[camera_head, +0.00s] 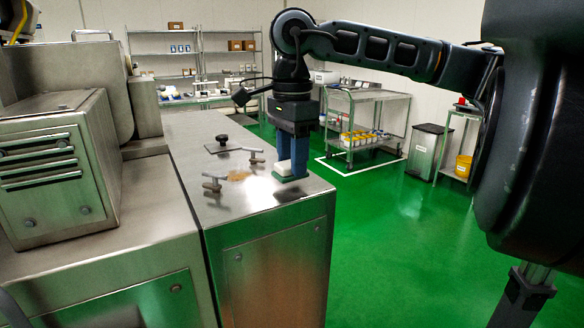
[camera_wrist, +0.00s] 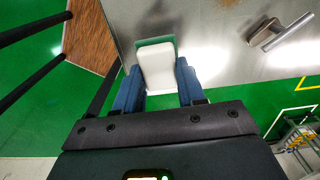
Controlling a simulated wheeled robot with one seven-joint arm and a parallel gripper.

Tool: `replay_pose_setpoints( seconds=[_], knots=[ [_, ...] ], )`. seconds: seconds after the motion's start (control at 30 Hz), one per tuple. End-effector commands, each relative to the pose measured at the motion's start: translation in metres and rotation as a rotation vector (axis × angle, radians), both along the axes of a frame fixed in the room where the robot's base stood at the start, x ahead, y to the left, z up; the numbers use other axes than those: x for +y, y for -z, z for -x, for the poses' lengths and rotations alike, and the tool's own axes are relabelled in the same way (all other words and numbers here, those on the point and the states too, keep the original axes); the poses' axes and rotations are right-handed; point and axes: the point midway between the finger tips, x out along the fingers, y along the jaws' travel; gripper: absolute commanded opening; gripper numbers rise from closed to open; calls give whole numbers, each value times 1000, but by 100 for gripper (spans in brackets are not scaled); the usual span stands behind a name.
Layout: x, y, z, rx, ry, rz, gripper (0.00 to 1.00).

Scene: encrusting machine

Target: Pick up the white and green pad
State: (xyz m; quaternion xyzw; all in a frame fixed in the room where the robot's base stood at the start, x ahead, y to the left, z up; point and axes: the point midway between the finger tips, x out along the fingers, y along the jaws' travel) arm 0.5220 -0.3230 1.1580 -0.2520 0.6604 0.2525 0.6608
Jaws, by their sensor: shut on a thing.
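The white and green pad (camera_wrist: 157,68) sits between the two blue fingers of my gripper (camera_wrist: 158,88) in the wrist view. Its white part faces the camera and a green strip shows at its far edge. In the head view the pad (camera_head: 284,168) is a small white block at the fingertips, at the steel machine top's right side. My gripper (camera_head: 291,165) points down there, with its fingers shut on the pad. I cannot tell whether the pad touches the steel top (camera_head: 240,205).
Two metal T-handles (camera_head: 213,184) and a black knob (camera_head: 222,139) stand on the steel top, left of my gripper. A steel machine housing (camera_head: 55,165) rises at the left. Green floor lies open to the right, with a wheeled cart (camera_head: 366,112) and a bin (camera_head: 424,150) behind.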

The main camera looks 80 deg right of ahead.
Motion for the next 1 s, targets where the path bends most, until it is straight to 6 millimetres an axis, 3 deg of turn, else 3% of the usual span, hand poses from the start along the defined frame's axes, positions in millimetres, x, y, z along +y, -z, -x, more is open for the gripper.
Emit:
replay_pose_setpoints(
  seconds=[0.13, 0.5, 0.7, 1.0],
  knots=[
    [-5, -24, 3, 0, 5, 5, 10],
    [-72, -70, 45, 0, 5, 1, 10],
    [-92, -86, 57, 1, 2, 1, 10],
    [-99, -92, 62, 0, -1, 1, 10]
  ],
)
